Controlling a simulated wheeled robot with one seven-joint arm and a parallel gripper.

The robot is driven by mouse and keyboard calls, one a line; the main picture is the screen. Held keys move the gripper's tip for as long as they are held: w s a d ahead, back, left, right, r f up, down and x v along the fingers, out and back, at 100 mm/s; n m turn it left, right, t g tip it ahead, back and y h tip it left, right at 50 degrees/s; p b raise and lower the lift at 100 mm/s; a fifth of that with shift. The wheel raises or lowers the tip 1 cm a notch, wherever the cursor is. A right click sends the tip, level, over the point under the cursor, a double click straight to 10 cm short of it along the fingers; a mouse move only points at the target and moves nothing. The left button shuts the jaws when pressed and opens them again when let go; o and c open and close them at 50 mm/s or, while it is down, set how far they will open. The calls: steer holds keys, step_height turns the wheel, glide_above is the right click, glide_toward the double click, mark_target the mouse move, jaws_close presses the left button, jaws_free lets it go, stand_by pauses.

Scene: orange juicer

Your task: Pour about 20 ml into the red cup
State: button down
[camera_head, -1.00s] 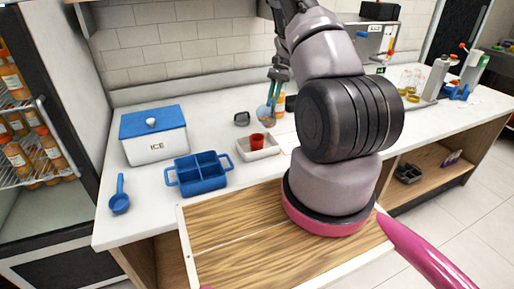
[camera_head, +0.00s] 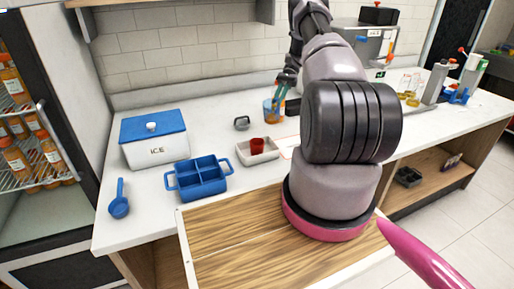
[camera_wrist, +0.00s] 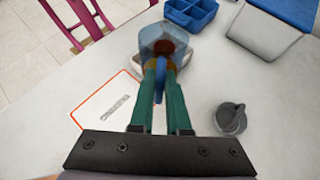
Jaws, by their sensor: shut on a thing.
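The red cup (camera_head: 257,146) stands upright in a small white tray (camera_head: 272,156) on the counter; its contents cannot be seen. My gripper (camera_head: 281,92) is beyond the tray and a little to its right. It is shut on the blue handle of a clear bluish jug (camera_head: 268,111) with orange liquid in it. In the wrist view, the green fingers of my gripper (camera_wrist: 161,68) close around the handle. The jug (camera_wrist: 150,38) covers most of the tray there, and a red patch, probably the cup, shows through it.
A blue divided caddy (camera_head: 198,189), a white ice box (camera_head: 155,150) with a blue lid and a blue scoop (camera_head: 120,205) are on the left. A small grey container (camera_head: 242,122) stands behind the tray. Bottles and dispensers stand far right.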

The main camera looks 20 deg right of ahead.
steer(key=shift+w+d+r+g+y+b, duration=0.2)
steer(key=shift+d+r+g+y+b, duration=0.15)
steer(key=shift+r, duration=0.25)
steer(key=shift+w+d+r+g+y+b, duration=0.15)
steer(key=shift+r+g+y+b, duration=0.1)
steer(key=shift+r+y+b, duration=0.25)
steer(key=shift+r, duration=0.15)
steer(key=shift+a, duration=0.1)
